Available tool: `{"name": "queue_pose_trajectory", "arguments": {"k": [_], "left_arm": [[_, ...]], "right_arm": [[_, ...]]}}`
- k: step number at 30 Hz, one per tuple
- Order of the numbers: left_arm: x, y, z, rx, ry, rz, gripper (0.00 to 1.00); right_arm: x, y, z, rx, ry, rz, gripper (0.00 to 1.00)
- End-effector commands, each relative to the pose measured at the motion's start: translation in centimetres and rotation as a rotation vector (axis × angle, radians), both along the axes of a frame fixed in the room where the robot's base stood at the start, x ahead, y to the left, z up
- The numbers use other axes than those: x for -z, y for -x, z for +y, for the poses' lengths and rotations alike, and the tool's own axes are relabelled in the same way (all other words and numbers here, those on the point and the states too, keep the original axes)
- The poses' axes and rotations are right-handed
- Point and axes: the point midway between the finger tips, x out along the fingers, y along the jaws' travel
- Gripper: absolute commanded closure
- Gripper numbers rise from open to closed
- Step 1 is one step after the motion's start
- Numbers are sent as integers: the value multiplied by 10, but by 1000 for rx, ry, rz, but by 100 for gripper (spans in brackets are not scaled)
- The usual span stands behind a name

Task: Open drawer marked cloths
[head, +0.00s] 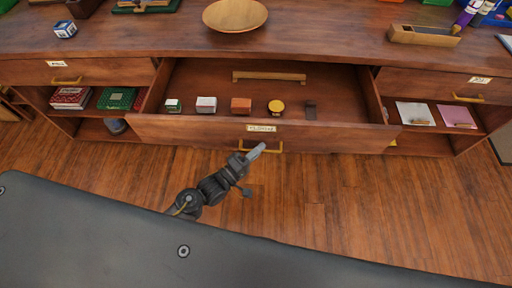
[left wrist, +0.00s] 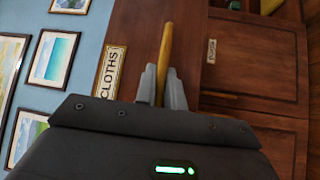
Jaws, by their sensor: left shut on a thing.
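The middle drawer (head: 200,130) of the wood cabinet stands open toward me, with its inside showing. Its front bears a label (left wrist: 111,72) that reads CLOTHS in the left wrist view. Below the label is a brass handle (head: 272,147). My left gripper (head: 257,151) is at this handle, and in the left wrist view its two fingers are shut on the handle bar (left wrist: 165,55). Inside the drawer are several small things, among them a white box (head: 206,104), an orange-brown block (head: 241,105) and a yellow round thing (head: 276,106). My right gripper does not show.
A shut drawer (head: 100,72) is on the left and another shut drawer (head: 430,85) on the right, each with a brass handle. Open shelves below them hold boxes and papers. A wooden bowl (head: 235,14) stands on the top. The wood floor (head: 330,195) before the cabinet is clear.

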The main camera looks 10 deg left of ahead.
Motion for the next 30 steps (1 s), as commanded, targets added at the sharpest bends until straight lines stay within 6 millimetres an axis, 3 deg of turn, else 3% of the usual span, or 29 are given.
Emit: {"name": "queue_pose_trajectory", "arguments": {"k": [3, 4, 9, 20, 30], "left_arm": [[1, 1, 0, 2, 1, 2, 100], [1, 1, 0, 1, 1, 2, 88], [0, 1, 0, 0, 0, 1, 68], [2, 5, 4, -1, 0, 1, 68], [12, 56, 41, -1, -1, 4, 68]], "right_arm": [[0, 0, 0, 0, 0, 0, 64], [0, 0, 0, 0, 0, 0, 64], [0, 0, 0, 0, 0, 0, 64], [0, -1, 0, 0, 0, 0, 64], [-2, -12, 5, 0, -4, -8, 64]]}}
